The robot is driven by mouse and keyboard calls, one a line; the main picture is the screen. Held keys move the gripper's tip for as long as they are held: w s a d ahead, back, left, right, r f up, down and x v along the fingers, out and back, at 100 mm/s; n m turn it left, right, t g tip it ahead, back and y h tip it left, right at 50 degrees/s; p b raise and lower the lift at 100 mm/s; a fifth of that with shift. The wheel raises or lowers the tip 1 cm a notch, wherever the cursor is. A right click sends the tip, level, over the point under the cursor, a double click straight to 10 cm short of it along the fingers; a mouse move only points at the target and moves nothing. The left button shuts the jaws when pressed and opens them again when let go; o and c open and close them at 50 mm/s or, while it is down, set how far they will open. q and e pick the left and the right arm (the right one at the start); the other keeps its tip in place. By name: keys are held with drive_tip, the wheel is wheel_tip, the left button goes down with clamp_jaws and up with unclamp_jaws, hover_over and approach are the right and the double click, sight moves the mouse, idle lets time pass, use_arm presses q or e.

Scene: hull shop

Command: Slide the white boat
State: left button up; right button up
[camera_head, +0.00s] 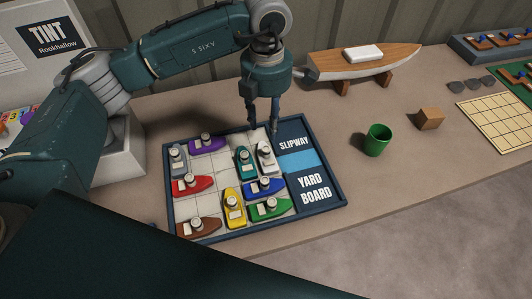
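The white boat (266,162) lies lengthwise, front to back, on the yard board (333,199), with a knob on top. The teal boat (242,167) is directly to its left and the blue boat (277,187) lies crosswise just in front of it. A light blue strip (297,161) is to its right, below the word SLIPWAY. My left gripper (262,127) points down over the board's back part, behind the white boat. Its two fingers are apart with nothing between them. My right gripper is not in view.
Purple (207,144), grey (178,160), red (190,186), yellow (234,213), green (270,210) and brown (198,229) boats share the board. A green cup (377,141), wooden block (430,119) and model hull (365,66) stand right and behind.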

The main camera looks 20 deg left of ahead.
sight(267, 148)
use_arm(q)
drive_tip(key=shift+f, duration=0.75)
wheel_tip(267, 148, down, 10)
drive_tip(key=p, duration=0.2)
drive_tip(key=shift+r+p, duration=0.15)
drive_tip(key=shift+p, duration=0.15)
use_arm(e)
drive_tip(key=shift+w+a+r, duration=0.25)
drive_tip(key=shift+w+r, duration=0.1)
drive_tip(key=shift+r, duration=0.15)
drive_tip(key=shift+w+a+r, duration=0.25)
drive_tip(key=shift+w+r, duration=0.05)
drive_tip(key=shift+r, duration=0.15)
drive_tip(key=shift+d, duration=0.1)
use_arm(q)
clamp_jaws()
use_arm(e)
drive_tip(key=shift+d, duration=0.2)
